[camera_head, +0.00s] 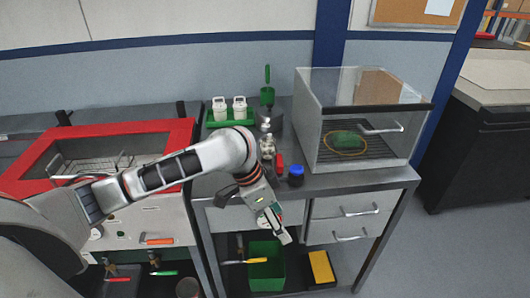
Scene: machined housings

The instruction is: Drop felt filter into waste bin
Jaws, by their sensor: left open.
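My left gripper (278,228) is open, pointing down in front of the bench drawers, above the lower shelf. I make out nothing between its fingers. A green open-topped bin (265,268), perhaps the waste bin, stands on the lower shelf below the gripper. I cannot pick out the felt filter for certain. A green rounded piece (346,139) lies inside the clear-sided chamber, within a yellowish ring, but what it is cannot be told. My right gripper is out of view.
The clear-sided chamber (318,112) stands at the bench's right. A blue-capped jar (296,176), a red item (280,162) and a green rack of white containers (229,111) stand near my arm. A yellow block (320,267) lies beside the bin. A red-framed unit (124,134) is at left.

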